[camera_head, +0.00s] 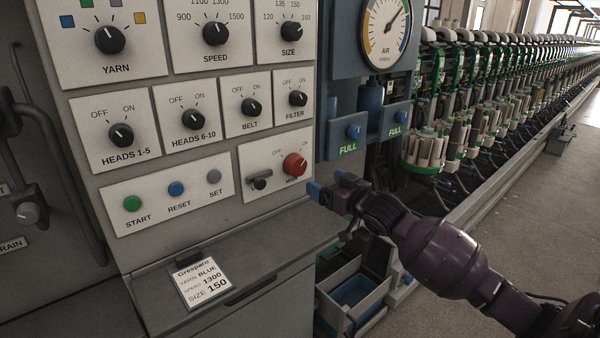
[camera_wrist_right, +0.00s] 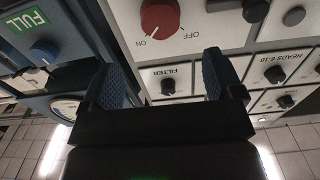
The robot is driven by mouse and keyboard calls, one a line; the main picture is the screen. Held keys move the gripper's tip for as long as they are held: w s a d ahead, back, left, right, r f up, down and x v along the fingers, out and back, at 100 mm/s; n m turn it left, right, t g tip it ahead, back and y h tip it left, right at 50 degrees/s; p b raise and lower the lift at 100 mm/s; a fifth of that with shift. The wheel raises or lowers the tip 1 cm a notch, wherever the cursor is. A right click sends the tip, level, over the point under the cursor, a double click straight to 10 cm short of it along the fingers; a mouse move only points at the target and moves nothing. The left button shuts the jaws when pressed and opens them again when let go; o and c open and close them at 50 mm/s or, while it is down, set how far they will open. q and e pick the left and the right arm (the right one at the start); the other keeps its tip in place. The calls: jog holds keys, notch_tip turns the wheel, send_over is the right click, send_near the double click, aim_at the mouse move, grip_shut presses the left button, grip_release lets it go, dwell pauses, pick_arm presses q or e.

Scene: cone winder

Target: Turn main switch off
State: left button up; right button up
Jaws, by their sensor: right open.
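The main switch is a red round knob (camera_head: 295,165) on the lower right white plate of the grey control panel, labelled OFF and ON above and MAIN below. Its white mark points towards ON. In the wrist view the knob (camera_wrist_right: 160,18) shows upside down at the top, its mark also on the ON side. My right gripper (camera_head: 328,186) is just right of and below the knob, apart from it. In the wrist view its two blue fingertips (camera_wrist_right: 158,72) are spread wide with nothing between them. My left gripper is not in view.
A black lever (camera_head: 262,180) sits left of the red knob on the same plate. Start, reset and set buttons (camera_head: 175,189) are further left. A ledge with a card (camera_head: 203,281) juts out below. Blue FULL units (camera_head: 353,131) stand right of the panel.

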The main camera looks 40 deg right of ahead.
aim_at(300, 168)
jog(key=w, duration=0.3)
jog(key=w+b, duration=0.1)
jog(key=w, duration=0.6)
jog(key=shift+w+a+f, duration=0.1)
jog(key=shift+w+a, duration=0.05)
jog(key=shift+a, duration=0.25)
jog(key=c, duration=0.9)
